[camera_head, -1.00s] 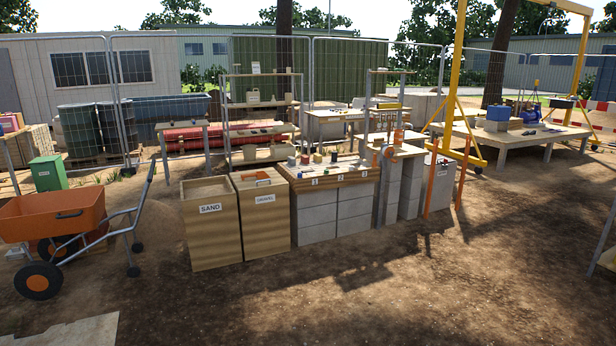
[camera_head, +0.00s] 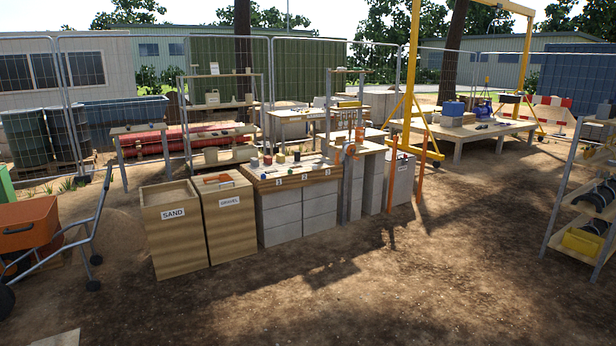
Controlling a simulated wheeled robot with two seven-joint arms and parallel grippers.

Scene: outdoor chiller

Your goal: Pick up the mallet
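I cannot make out a mallet for certain at this distance. Small dark tool-like items (camera_head: 484,126) lie on the low wooden platform (camera_head: 458,137) at the back right, too small to name. Small coloured blocks and other items sit on the block-built counter (camera_head: 285,182) marked 1, 2, 3 in the middle. More small dark items lie on the wooden tables behind it. Neither of my grippers is in view.
Sand (camera_head: 172,228) and gravel (camera_head: 228,217) bins stand left of the counter. An orange wheelbarrow (camera_head: 28,224) is at the left edge. A yellow gantry frame (camera_head: 409,80) stands behind. A metal shelf (camera_head: 590,205) with yellow bins is at right. Bare ground in front is open.

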